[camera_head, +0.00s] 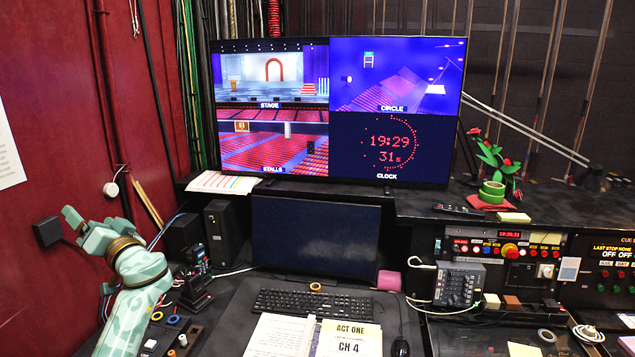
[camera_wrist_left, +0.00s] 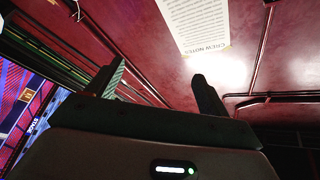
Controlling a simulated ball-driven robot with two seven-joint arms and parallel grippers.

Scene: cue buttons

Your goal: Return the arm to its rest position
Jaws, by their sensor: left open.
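My left arm comes in from the lower left in the head view, pale green with a brown band at the wrist. Its gripper (camera_head: 76,226) is raised in front of the red wall, beside a small black wall box (camera_head: 47,231). I cannot tell from here whether they touch. In the left wrist view, the two dark fingers of the left gripper (camera_wrist_left: 157,88) stand well apart with nothing between them. My right arm and gripper are in neither view.
A desk console with buttons (camera_head: 510,251) is at the right. A large monitor (camera_head: 385,187) stands behind a smaller dark screen (camera_head: 315,235). A keyboard (camera_head: 312,302) and papers (camera_head: 280,335) lie in front. Black speakers (camera_head: 222,228) and a small panel (camera_head: 165,338) are near my left arm.

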